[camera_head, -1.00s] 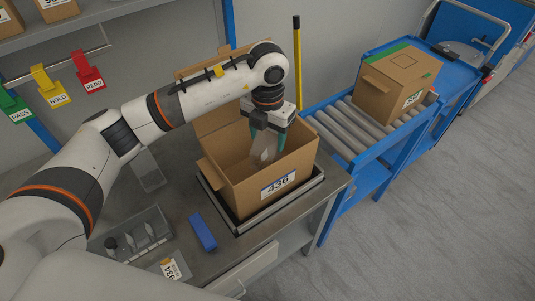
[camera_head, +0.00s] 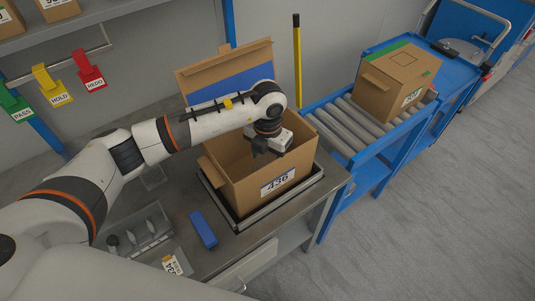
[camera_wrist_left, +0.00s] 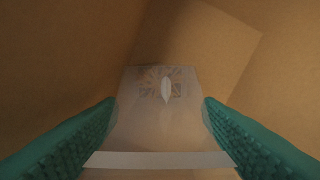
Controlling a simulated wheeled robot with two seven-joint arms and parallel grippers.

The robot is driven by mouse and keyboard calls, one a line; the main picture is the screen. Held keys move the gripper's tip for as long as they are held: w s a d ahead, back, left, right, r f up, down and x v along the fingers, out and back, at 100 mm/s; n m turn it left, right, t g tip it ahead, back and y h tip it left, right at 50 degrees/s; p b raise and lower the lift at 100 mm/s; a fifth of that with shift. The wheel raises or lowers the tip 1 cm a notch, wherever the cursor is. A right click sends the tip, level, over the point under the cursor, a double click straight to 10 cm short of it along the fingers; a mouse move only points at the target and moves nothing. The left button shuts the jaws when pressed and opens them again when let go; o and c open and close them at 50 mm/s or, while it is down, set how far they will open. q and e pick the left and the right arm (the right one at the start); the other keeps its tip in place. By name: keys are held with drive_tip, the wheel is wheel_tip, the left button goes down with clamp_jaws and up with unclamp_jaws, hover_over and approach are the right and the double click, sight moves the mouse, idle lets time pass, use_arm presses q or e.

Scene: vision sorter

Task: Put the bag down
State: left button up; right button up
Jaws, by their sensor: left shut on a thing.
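The bag (camera_wrist_left: 160,120) is clear with a white strip and a pale, narrow item inside. In the left wrist view it sits between the two green fingers of my left gripper (camera_wrist_left: 160,125), which is shut on it. In the head view my left gripper (camera_head: 268,150) reaches down into the open cardboard box labelled 436 (camera_head: 240,184); its fingertips and the bag are hidden there by the gripper and the box. In the wrist view brown cardboard surrounds the bag; I cannot tell whether the bag touches the bottom. My right gripper is not in view.
The box stands on a framed platform (camera_head: 290,203) on the grey bench. A blue object (camera_head: 203,230) and a clear tray (camera_head: 140,235) lie left of it. A closed box (camera_head: 396,82) rests on the roller conveyor (camera_head: 350,125). Red, yellow and green tags hang at left.

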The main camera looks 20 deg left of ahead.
sight(268, 157)
use_arm(q)
drive_tip(key=o, duration=1.1)
drive_tip(key=shift+r+p, duration=0.2)
drive_tip(key=shift+p, duration=0.15)
drive_tip(key=shift+r, duration=0.4)
wheel_tip(268, 157, up, 11)
drive_tip(key=shift+r+b, duration=0.1)
drive_tip(key=shift+b, duration=1.05)
